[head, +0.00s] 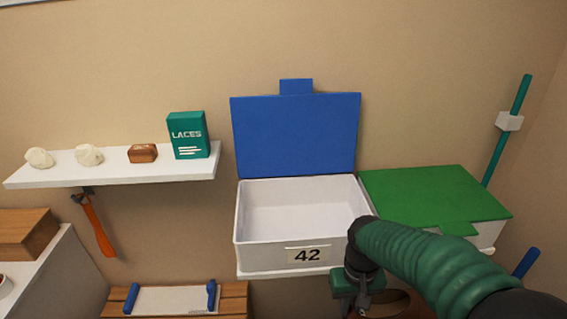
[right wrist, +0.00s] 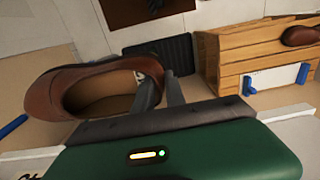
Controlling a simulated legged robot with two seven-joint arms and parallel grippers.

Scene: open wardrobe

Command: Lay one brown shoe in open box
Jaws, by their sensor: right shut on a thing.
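The open box (head: 265,260) is white with a raised blue lid (head: 297,135) and a "42" label. Its visible inside is empty. My right gripper (head: 362,305) is in front of and below the box's right front corner. It is shut on a brown shoe (right wrist: 48,90), which lies to the left of the fingers (right wrist: 160,92) in the right wrist view with its opening showing. In the head view only part of the shoe (head: 398,303) shows under my arm. My left gripper is in neither view.
A white box with a closed green lid (head: 430,200) stands right of the open box. A shelf (head: 60,178) with a teal LACES box (head: 187,135) is at left. Another brown shoe (right wrist: 302,36) rests on a wooden piece (right wrist: 265,55) in the right wrist view.

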